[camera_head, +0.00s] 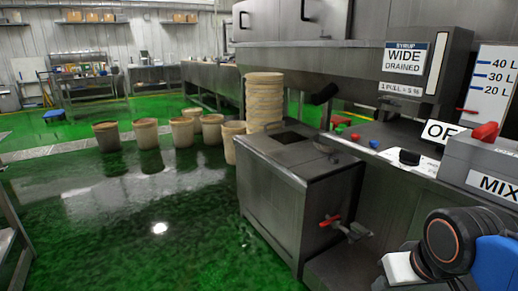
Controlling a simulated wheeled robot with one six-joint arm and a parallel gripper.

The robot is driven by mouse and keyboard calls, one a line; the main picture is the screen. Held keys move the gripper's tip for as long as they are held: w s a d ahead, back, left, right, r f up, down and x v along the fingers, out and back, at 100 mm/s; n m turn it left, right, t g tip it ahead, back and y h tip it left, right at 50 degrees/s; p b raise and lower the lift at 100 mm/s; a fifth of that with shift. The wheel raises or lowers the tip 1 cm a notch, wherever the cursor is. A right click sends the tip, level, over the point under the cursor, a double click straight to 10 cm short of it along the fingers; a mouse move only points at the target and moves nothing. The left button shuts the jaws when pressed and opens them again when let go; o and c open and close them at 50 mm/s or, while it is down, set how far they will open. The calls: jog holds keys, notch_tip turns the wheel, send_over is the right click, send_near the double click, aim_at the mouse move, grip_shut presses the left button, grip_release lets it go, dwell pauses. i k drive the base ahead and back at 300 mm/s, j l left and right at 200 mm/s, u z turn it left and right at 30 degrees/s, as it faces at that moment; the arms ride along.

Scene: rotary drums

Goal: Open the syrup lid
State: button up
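A sign reading "SYRUP WIDE DRAINED" (404,58) is on the upper right housing, above a label reading "1 PULL = 5 %". Below it to the left stands a steel box (275,205) with a dark square patch (287,137) on its top, either an opening or a dark panel. A small rounded metal piece (327,146) sits at the top's right edge. I cannot tell which part is the syrup lid. Part of my arm (445,245), dark, blue and white, shows at the lower right. My gripper's fingertips are not visible.
A red-handled tap (330,221) juts from the box's front. A stack of tan tubs (264,100) stands behind it. Several tubs (148,132) stand on the green floor. A control panel with buttons (373,144) and a MIX box (487,165) are at right. The left floor is open.

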aim_at(261, 140)
jog(key=i+j+u, duration=0.3)
jog(key=i, duration=0.15)
jog(key=i+j+u, duration=0.15)
jog(key=i+u, duration=0.15)
jog(key=i, duration=0.2)
jog(key=i+u, duration=0.3)
jog(key=i, duration=0.2)
jog(key=i+j, duration=0.1)
jog(key=i, duration=0.75)
jog(key=i+j+z, duration=0.15)
jog(key=i, duration=0.65)
